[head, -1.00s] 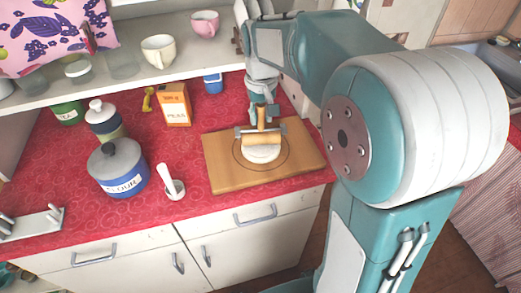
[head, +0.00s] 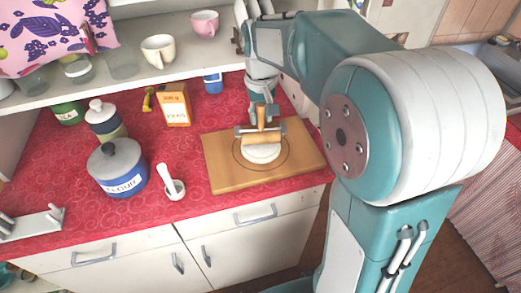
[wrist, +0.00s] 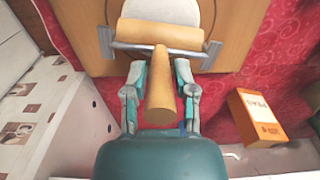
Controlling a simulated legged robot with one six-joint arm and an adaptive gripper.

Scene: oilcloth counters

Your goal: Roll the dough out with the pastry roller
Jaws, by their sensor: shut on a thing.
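The pastry roller has a wooden barrel (head: 262,138) in a grey metal frame and a wooden handle (wrist: 161,88). My gripper (wrist: 160,80) is shut on the handle, with one finger on each side of it. In the head view the gripper (head: 262,108) is above the roller. The dough (head: 261,153) is a pale round disc on the wooden board (head: 219,172), inside a circle marked on the board. The roller's barrel lies over the dough's far part and hides it. In the wrist view the dough (wrist: 168,9) shows only in part, just beyond the barrel.
An orange peas box (head: 175,105) stands left of the board, behind it. A shelf (head: 130,73) with cups runs above the back of the red counter.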

